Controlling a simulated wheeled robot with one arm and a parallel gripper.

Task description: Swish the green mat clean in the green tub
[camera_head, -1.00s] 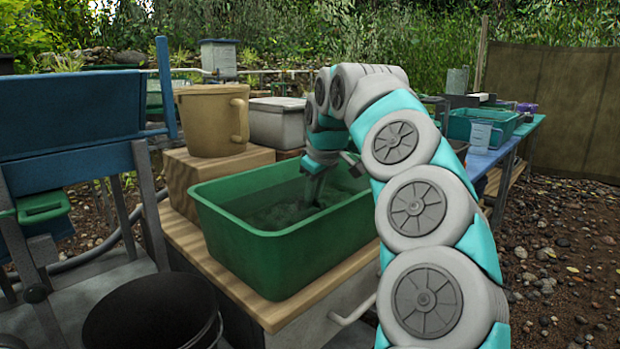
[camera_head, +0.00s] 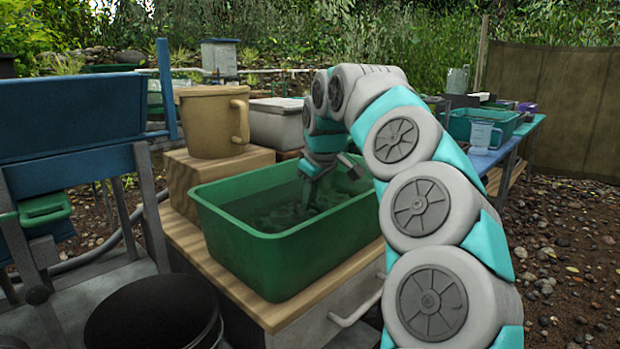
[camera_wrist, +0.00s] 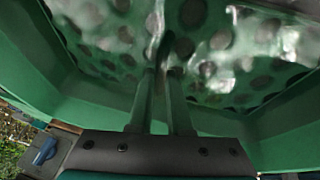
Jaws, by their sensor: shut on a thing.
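The green tub (camera_head: 245,262) stands on a wooden-topped stand and holds dark water. My gripper (camera_head: 305,205) reaches down into the tub, with its fingertips at or under the water. In the wrist view my gripper (camera_wrist: 163,75) has its two fingers close together, shut on a thin dark edge between the tips. The green mat (camera_wrist: 215,45) shows there as a surface with dark round spots, partly blurred by bright reflections on the water. In the head view the mat is hard to make out in the dark water. The tub's inner wall (camera_wrist: 65,100) surrounds the gripper.
A tan bucket (camera_head: 212,122) stands on a wooden block behind the tub. A grey lidded box (camera_head: 277,122) is beside it. A black bucket (camera_head: 150,315) is in front at the left, near the blue highbanker (camera_head: 70,115). A blue table (camera_head: 490,155) with tubs is at the right.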

